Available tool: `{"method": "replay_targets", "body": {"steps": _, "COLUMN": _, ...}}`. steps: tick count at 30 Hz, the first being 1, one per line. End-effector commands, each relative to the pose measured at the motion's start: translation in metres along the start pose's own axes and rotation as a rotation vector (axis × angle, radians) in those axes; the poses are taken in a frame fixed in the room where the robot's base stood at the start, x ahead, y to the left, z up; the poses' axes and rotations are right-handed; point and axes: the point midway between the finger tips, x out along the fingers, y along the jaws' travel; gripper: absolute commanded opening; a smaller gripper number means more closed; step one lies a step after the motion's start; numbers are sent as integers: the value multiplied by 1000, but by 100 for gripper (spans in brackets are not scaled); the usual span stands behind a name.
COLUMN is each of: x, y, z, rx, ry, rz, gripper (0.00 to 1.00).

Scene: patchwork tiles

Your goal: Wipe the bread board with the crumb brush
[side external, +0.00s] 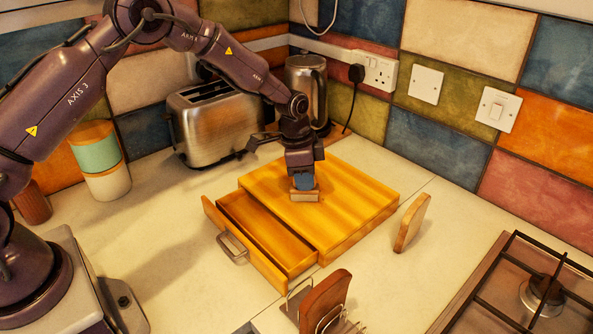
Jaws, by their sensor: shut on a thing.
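The bread board (352,193) is a thick yellow wooden block lying flat on the pale counter. An open drawer (262,238) with a metal handle sticks out of its front left side and looks empty. My gripper (303,177) points down over the left middle part of the board. It is shut on the crumb brush (304,195), a small piece with a blue part above a light wooden lower part. The brush is at the board's top surface and seems to touch it. The fingertips are partly hidden by the brush and the dark gripper body.
A steel toaster (212,125) and kettle (308,90) stand behind the board. A wooden piece (412,222) stands upright right of it. A rack with a brown board (325,300) is in front, a hob (530,290) at lower right. Stacked canisters (100,160) stand left.

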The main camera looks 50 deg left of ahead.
Motion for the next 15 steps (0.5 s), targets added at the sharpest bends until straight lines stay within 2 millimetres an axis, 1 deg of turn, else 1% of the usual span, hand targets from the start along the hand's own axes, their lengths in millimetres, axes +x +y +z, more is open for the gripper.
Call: {"method": "replay_targets", "body": {"steps": 15, "x": 5, "y": 35, "z": -32, "rx": 1, "ry": -1, "rz": 1, "gripper": 0}}
